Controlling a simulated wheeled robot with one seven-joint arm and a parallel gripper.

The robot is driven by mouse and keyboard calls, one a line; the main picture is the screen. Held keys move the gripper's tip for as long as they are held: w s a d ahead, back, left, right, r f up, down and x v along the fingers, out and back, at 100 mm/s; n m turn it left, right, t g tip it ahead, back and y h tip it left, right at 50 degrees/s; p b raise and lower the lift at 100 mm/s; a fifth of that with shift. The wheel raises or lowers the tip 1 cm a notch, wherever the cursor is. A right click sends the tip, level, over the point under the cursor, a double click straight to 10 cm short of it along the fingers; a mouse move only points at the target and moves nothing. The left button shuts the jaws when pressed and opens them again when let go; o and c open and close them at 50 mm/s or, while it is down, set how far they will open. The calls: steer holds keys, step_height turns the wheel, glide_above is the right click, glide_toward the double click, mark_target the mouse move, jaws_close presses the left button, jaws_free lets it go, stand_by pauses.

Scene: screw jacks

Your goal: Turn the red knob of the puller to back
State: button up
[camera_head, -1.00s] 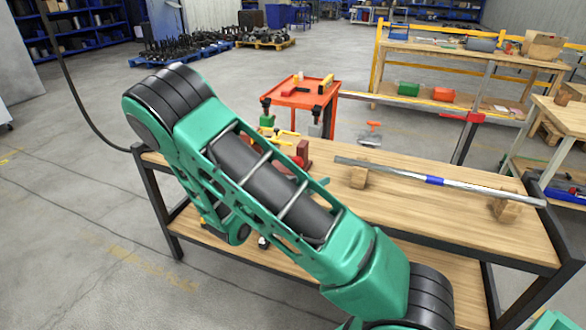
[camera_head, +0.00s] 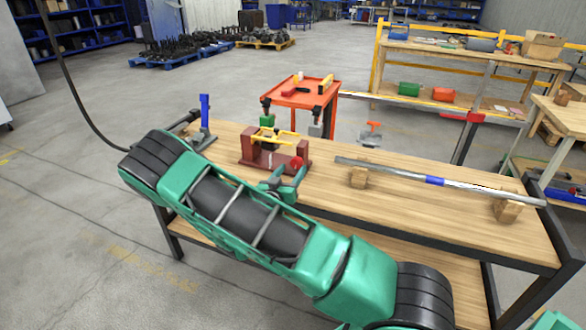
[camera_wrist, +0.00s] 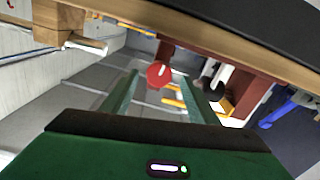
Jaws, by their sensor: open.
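The puller (camera_head: 258,153) is a dark red frame with a yellow bar, standing on the wooden workbench in the head view. Its red knob (camera_head: 296,163) is at its front right end. In the wrist view the red knob (camera_wrist: 158,74) is a round disc with a light mark, seen between the two fingers. My gripper (camera_head: 287,176) is open and empty just in front of the knob. In the wrist view my gripper (camera_wrist: 159,80) has a green finger on each side of the knob; I cannot tell whether either touches it.
A metal rod (camera_head: 470,188) with a blue band rests on wooden blocks (camera_head: 508,209) at the right of the workbench (camera_head: 420,215). A blue-handled tool (camera_head: 204,112) stands at the bench's left end. An orange cart (camera_head: 300,97) stands behind. The bench between puller and rod is clear.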

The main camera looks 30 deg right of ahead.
mark_target(295, 164)
steer(key=shift+x, duration=1.65)
steer(key=c, duration=1)
steer(key=shift+c, duration=0.2)
steer(key=shift+n, duration=0.3)
